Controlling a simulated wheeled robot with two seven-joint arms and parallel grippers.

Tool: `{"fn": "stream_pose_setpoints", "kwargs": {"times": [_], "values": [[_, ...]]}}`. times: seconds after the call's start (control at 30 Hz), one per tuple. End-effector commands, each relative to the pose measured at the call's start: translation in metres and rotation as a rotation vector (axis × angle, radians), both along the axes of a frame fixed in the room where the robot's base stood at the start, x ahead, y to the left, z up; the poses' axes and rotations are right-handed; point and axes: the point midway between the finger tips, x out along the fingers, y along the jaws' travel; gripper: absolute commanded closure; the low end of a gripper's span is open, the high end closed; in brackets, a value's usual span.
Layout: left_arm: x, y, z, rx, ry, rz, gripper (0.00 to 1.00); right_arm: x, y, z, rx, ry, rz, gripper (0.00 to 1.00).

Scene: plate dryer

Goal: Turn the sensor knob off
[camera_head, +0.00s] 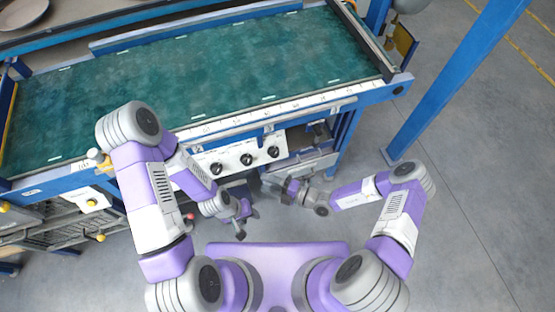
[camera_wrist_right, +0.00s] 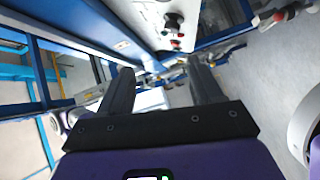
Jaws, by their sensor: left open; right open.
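A white control panel (camera_head: 232,163) with three black knobs is on the front of the blue-framed machine: a left knob (camera_head: 217,168), a middle knob (camera_head: 247,159) and a right knob (camera_head: 274,151). I cannot read which one is the sensor knob. In the right wrist view, a dark knob (camera_wrist_right: 173,22) with red bits near it shows on a white panel at the top. My left gripper (camera_head: 247,222) is open and empty below the panel, apart from the knobs. My right gripper (camera_head: 287,190) is open and empty below and right of the panel; its fingers show in the wrist view (camera_wrist_right: 160,72).
The green conveyor bed (camera_head: 200,75) lies above the panel behind a white and blue rail (camera_head: 340,98). A blue post (camera_head: 450,85) stands at the right. A wire rack (camera_head: 60,228) is at the lower left.

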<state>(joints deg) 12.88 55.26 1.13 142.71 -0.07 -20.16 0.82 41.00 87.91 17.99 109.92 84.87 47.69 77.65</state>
Motion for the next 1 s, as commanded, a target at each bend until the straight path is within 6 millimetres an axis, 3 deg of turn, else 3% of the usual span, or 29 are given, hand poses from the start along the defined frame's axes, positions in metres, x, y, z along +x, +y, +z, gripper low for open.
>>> {"fn": "stream_pose_setpoints", "kwargs": {"times": [0.1, 0.2, 0.37, 0.8, 1.0], "values": [[0.0, 0.0, -0.01, 0.0, 0.0, 0.0, 0.57, 0.028, -0.028, -0.013, 0.231, 0.269, -0.287, 0.35], [0.0, 0.0, -0.013, 0.0, 0.0, 0.0, 0.57, 0.044, -0.052, -0.024, 0.379, 0.416, -0.465, 0.35], [0.0, 0.0, -0.016, 0.0, 0.0, 0.0, 0.57, 0.055, -0.072, -0.034, 0.494, 0.519, -0.603, 0.35], [0.0, 0.0, -0.031, 0.0, 0.0, 0.0, 0.57, 0.107, -0.042, -0.036, 0.503, 0.526, -0.614, 0.35], [0.0, 0.0, -0.033, 0.0, 0.0, 0.0, 0.57, 0.118, -0.035, -0.035, 0.502, 0.527, -0.613, 0.35]]}}
